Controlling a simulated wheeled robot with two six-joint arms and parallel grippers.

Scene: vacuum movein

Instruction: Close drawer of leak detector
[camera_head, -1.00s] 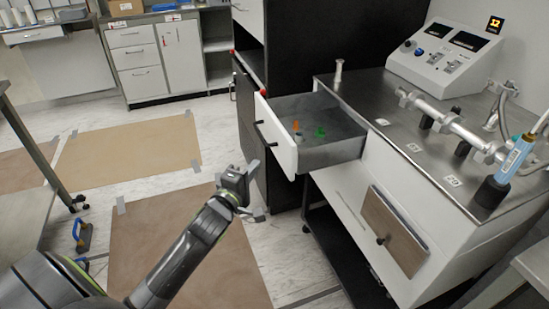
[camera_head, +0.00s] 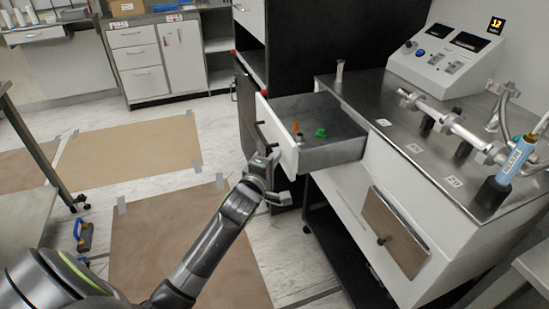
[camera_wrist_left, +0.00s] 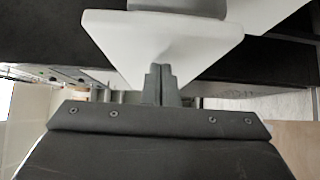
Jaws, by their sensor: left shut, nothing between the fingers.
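The leak detector's drawer (camera_head: 330,155) stands pulled out from the left side of the steel-topped cabinet. Its white front panel (camera_head: 285,148) faces left and has a dark handle. Small orange and green items (camera_head: 321,133) lie inside. My left gripper (camera_head: 272,160) is at the lower part of the drawer front, by the handle. In the left wrist view its fingers (camera_wrist_left: 160,75) are shut and empty, in front of a white panel (camera_wrist_left: 160,32) that looks like the drawer front. I cannot tell whether they touch it. My right gripper is not in view.
The leak detector's steel top (camera_head: 400,120) carries a metal tube assembly and a control box (camera_head: 445,50). A brown hatch (camera_head: 392,232) is on its lower front. A tall black cabinet (camera_head: 320,40) stands behind the drawer. Floor with brown mats (camera_head: 130,150) is open at left.

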